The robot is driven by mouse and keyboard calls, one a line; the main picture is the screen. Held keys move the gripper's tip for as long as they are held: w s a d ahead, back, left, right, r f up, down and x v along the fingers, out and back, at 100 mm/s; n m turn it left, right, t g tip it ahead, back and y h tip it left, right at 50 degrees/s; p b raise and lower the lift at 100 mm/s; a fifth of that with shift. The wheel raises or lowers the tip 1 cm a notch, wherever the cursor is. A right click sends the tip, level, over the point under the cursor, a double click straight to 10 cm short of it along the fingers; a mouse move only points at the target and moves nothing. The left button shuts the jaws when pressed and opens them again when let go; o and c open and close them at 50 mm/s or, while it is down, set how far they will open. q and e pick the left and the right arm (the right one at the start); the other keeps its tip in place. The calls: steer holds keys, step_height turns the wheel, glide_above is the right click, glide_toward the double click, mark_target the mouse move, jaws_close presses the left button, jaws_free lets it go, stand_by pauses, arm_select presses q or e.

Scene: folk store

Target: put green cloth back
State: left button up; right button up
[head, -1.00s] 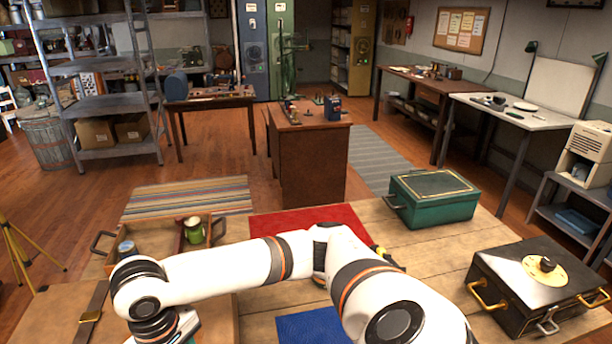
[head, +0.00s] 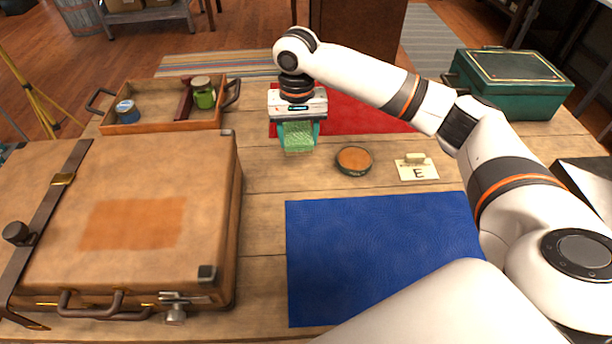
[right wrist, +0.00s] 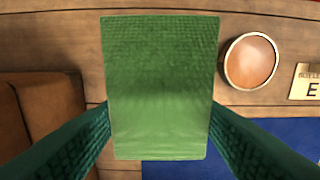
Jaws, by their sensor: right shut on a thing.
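The green cloth (head: 298,138) is a small folded rectangle between the fingers of my right gripper (head: 299,125). In the right wrist view the cloth (right wrist: 160,75) fills the middle, with a teal finger on each side. My right gripper is shut on it. The cloth is over the bare wooden table near the front edge of the red mat (head: 365,108); I cannot tell its exact height. My left gripper is not in view.
The brown suitcase (head: 135,215) lies at left. Behind it is a wooden tray (head: 165,124) with a green jar (head: 203,92) and a blue tin (head: 127,111). A round tin (head: 354,160), an E card (head: 417,172), a blue mat (head: 380,250) and a green box (head: 510,85) lie to the right.

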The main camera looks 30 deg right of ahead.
glide_above(300, 175)
step_height(300, 175, down, 5)
steer(key=shift+s+r, duration=0.1)
step_height(300, 175, down, 6)
steer(key=shift+r, duration=0.2)
steer(key=o, duration=1)
steer(key=shift+f, duration=0.1)
steer(key=shift+c, duration=0.2)
step_height(300, 175, up, 12)
steer(key=shift+r, duration=0.2)
